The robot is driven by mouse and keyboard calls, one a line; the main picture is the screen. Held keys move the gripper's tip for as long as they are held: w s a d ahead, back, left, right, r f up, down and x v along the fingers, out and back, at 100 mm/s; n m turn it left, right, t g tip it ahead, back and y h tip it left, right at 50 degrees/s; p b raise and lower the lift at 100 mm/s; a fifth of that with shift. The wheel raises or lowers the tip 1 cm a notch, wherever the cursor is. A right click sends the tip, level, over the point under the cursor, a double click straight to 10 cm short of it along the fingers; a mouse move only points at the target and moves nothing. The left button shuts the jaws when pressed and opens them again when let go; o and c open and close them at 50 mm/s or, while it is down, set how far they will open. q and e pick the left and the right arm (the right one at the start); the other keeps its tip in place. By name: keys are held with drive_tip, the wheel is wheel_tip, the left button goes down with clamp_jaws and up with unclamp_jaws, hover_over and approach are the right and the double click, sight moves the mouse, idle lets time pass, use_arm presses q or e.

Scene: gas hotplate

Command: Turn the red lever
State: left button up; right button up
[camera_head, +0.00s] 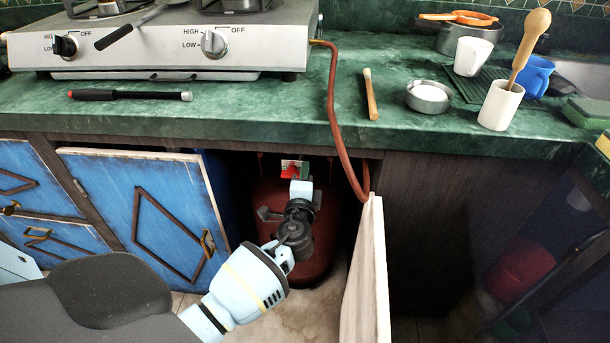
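The red lever (290,172) is a small red piece on a green-and-white fitting at the top of a red gas cylinder (328,262). The cylinder stands inside the open cabinet under the counter. My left gripper (301,190) reaches into the cabinet from the lower left. Its pale tip is just below the lever and covers part of the fitting. I cannot tell whether it touches the lever, or how far apart its fingers are. My gripper and wrist hide much of the cylinder's front. My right gripper is not in view.
A blue cabinet door (150,205) stands left of the opening, and a pale open door (366,275) bounds it on the right. A red hose (333,110) hangs from the hotplate (160,45) over the counter edge.

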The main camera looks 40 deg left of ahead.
use_arm(q)
drive_tip(key=shift+o, duration=0.7)
drive_tip(key=p+v, duration=0.1)
drive_tip(key=v, duration=0.7)
drive_tip(key=shift+w, duration=0.1)
